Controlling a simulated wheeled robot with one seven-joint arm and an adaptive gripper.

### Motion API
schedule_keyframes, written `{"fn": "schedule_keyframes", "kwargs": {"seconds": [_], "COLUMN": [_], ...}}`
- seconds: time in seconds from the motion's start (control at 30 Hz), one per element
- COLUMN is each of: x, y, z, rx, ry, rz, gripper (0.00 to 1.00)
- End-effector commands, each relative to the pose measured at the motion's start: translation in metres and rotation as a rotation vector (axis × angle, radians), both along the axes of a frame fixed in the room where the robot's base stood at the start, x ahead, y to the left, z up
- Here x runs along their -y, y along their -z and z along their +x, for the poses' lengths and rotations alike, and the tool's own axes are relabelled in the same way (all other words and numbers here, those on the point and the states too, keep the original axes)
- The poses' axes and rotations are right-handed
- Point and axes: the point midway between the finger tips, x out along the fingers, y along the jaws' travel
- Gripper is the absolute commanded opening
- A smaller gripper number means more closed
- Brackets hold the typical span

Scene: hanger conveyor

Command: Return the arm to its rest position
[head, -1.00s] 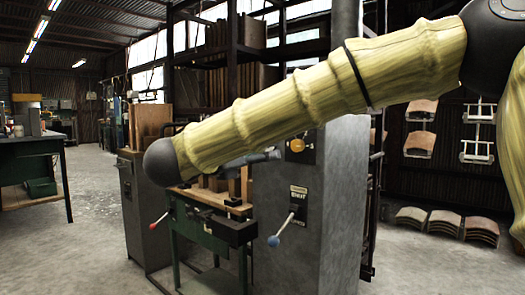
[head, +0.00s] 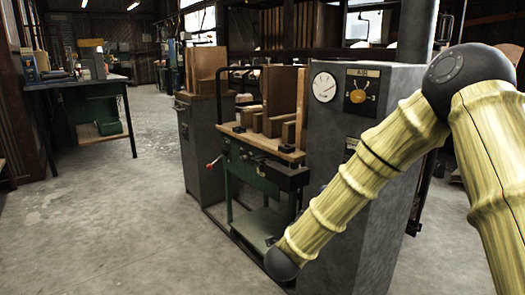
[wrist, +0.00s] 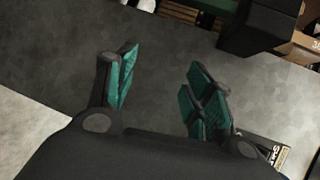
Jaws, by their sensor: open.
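My arm (head: 350,190) has yellow, bamboo-like links and dark joints. In the head view it comes in from the right and slants down to the lower middle, in front of the grey machine. My gripper (wrist: 162,82) shows in the wrist view with two teal-padded fingers spread apart. Nothing is between them. The gripper itself cannot be made out in the head view. A grey surface fills much of the wrist view behind the fingers.
The grey machine (head: 345,130) with a dial stands close behind my arm. Left of it are a green bench (head: 250,175) with wooden pieces and a grey cabinet (head: 205,150). A dark table (head: 80,82) stands at far left. The concrete floor (head: 110,220) at left is clear.

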Motion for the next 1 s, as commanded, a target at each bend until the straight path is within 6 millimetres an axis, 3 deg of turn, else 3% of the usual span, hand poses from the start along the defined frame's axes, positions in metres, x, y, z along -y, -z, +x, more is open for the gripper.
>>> {"fn": "schedule_keyframes", "kwargs": {"seconds": [0.03, 0.2, 0.37, 0.5, 0.67, 0.8, 1.0], "x": [0.002, 0.007, 0.016, 0.026, 0.041, 0.056, 0.077], "y": [0.029, 0.118, 0.192, 0.248, 0.299, 0.331, 0.354], "z": [-0.010, -0.051, -0.106, -0.163, -0.239, -0.311, -0.404], "rx": [-0.076, -0.312, -0.523, -0.696, -0.880, -1.024, -1.175], "ry": [-0.052, -0.247, -0.446, -0.633, -0.863, -1.080, -1.368], "rz": [-0.058, -0.246, -0.407, -0.529, -0.649, -0.732, -0.806], "gripper": [0.52, 0.52, 0.52, 0.52, 0.52, 0.52, 0.52]}}
